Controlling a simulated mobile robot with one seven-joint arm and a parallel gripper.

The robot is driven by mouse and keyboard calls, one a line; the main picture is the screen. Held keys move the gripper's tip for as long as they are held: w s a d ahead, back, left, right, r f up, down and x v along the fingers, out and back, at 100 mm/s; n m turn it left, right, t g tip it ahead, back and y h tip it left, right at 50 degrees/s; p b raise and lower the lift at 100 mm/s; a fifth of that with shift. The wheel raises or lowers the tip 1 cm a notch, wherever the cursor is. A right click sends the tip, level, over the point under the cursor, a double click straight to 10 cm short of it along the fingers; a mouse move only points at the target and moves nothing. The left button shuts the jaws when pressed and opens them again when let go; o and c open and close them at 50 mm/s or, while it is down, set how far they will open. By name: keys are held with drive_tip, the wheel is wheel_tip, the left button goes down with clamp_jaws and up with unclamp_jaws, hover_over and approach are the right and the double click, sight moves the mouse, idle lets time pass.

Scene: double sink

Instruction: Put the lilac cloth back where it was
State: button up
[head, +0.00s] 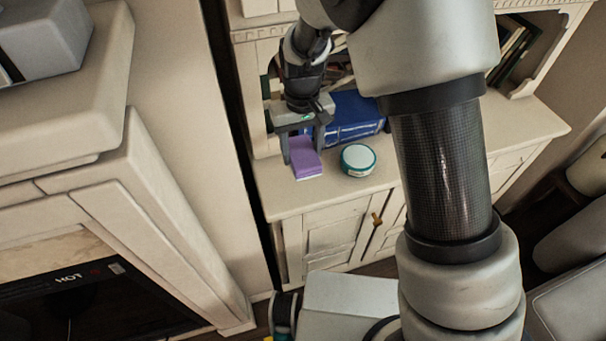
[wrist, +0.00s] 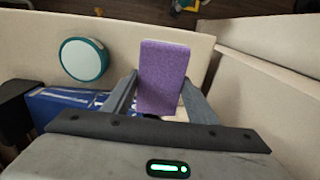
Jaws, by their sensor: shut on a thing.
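The lilac cloth (head: 305,158) is a small folded purple block at the left end of the cabinet top. It also shows in the wrist view (wrist: 163,75), between the two fingers. My gripper (head: 303,150) points down and is shut on the cloth. In the wrist view my gripper (wrist: 160,100) has one finger on each side of it. I cannot tell whether the cloth touches the cabinet top or is held just above it.
A round teal-rimmed tin with a white lid (head: 358,159) stands just right of the cloth. A blue box (head: 345,117) lies behind. The cream cabinet top (head: 500,140) is clear toward the right. A wall (head: 185,110) stands close on the left.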

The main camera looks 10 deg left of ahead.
wheel_tip(320, 180, down, 9)
drive_tip(key=shift+s+f+b, duration=0.1)
drive_tip(key=shift+f+b, duration=0.1)
drive_tip(key=shift+b, duration=0.1)
drive_tip(key=o, duration=0.9)
drive_tip(key=shift+o, duration=0.2)
drive_tip(key=shift+r, duration=0.1)
